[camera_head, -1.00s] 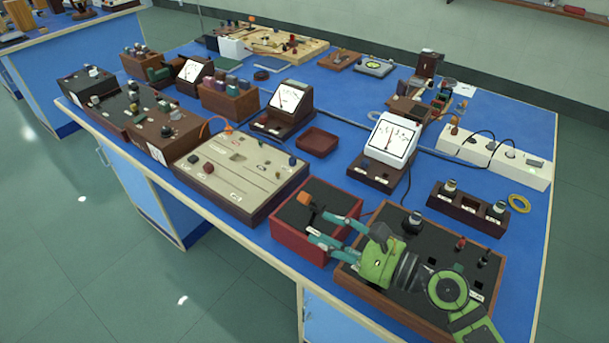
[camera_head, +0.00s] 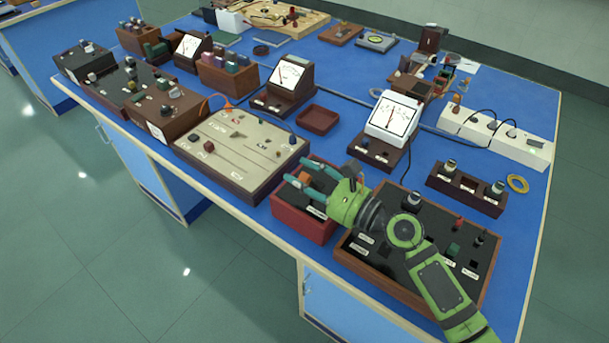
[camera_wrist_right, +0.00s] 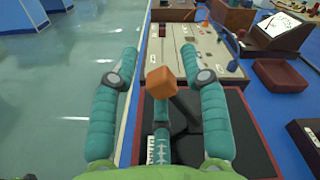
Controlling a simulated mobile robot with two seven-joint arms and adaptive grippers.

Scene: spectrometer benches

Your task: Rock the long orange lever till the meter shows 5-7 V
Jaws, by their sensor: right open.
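The lever's orange knob (camera_head: 305,177) stands on a dark shaft over the black-topped red box (camera_head: 292,222) at the bench's near edge. My right gripper (camera_head: 297,173) is open and reaches over the box from the right. The white-faced meter (camera_head: 392,117) stands on a dark base behind the box. Its needle shows, but the scale is too small to read. My left gripper is not in view.
A beige panel box (camera_head: 255,150) stands close to the left of the red box. A wood-framed black panel (camera_head: 385,270) lies under my right arm. A small dark red tray (camera_head: 318,119) and a white power strip (camera_head: 495,138) are farther back. Blue bench top shows between them.

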